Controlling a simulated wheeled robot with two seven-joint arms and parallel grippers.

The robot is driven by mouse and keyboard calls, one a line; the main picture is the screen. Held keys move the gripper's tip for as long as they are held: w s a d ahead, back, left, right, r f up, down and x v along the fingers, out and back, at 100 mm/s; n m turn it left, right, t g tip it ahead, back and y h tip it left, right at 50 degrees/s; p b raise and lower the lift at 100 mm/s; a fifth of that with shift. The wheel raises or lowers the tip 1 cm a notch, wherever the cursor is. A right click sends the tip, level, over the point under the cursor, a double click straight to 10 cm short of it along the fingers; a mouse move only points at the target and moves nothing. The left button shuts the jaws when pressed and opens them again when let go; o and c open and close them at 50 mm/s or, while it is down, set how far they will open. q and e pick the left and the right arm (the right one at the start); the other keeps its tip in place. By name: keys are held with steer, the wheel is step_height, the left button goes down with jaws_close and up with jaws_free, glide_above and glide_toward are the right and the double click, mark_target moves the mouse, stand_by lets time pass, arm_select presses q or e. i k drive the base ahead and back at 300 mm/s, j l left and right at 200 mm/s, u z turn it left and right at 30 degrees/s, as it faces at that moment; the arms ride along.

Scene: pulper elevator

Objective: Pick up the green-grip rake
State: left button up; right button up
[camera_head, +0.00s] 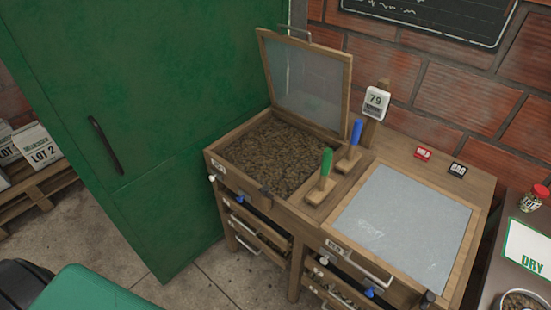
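The green-grip rake (326,164) stands upright in the wooden strip between the two bins, its green handle up and a wooden block at its foot. A similar rake with a blue grip (354,138) stands just behind it to the right. Neither of my grippers shows in the head view.
The left bin (265,150) is full of brown material, its framed lid (305,82) raised. The right bin has a closed grey lid (405,222). A display reading 79 (376,102) stands behind. A green cabinet (150,120) rises at left; a dark table (510,270) stands at right.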

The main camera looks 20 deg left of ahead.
mark_target(324, 175)
steer(key=i+j+z, duration=0.15)
steer(key=j+z, duration=1.05)
steer(key=i+j, duration=0.05)
steer(key=j, duration=0.1)
